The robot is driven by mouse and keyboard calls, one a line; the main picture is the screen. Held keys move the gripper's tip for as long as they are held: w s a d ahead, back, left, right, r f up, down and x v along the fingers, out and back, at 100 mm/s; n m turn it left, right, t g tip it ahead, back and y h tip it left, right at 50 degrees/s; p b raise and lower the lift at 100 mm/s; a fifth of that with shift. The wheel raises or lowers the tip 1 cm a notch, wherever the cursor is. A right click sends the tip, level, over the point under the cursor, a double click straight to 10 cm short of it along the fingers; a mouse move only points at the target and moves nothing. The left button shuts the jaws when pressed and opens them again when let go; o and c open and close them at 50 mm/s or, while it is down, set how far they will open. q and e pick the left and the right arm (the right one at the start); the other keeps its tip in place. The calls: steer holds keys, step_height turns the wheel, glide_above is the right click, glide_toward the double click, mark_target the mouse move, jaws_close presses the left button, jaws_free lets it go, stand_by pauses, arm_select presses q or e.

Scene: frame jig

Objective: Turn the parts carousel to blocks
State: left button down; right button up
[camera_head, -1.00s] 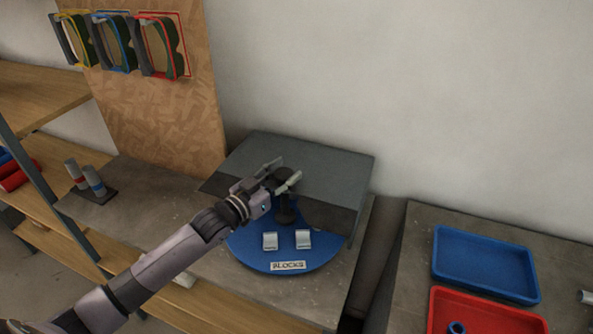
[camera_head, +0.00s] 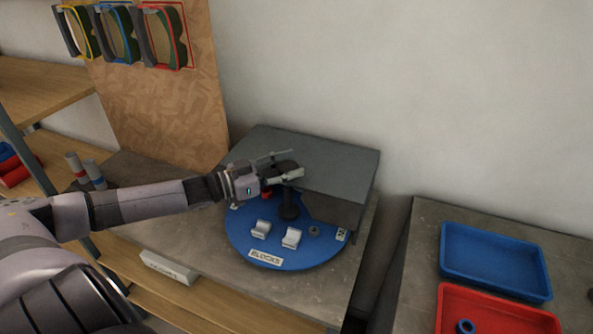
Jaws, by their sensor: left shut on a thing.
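The parts carousel (camera_head: 285,250) is a blue round turntable partly under a dark grey cover. Its "BLOCKS" label (camera_head: 265,258) faces the front, slightly left of the middle. Two pale grey blocks, the left one (camera_head: 261,229) and the right one (camera_head: 291,238), sit behind the label. A dark post with a knob (camera_head: 287,205) stands at its centre. My left gripper (camera_head: 283,173) is at the top of this post and shut on the knob, its fingers partly hiding it. My right gripper is not in view.
The grey cover (camera_head: 325,160) stands over the rear of the disc, close to my gripper. A small grey ring (camera_head: 314,231) and another label (camera_head: 341,234) show at the disc's right. A blue tray (camera_head: 495,262) and red tray (camera_head: 490,310) lie on the right table.

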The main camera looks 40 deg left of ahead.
arm_select(q)
steer(key=shift+h, duration=0.3)
stand_by(0.4)
steer(key=c, duration=0.9)
jaws_free()
steer(key=shift+v, duration=3.75)
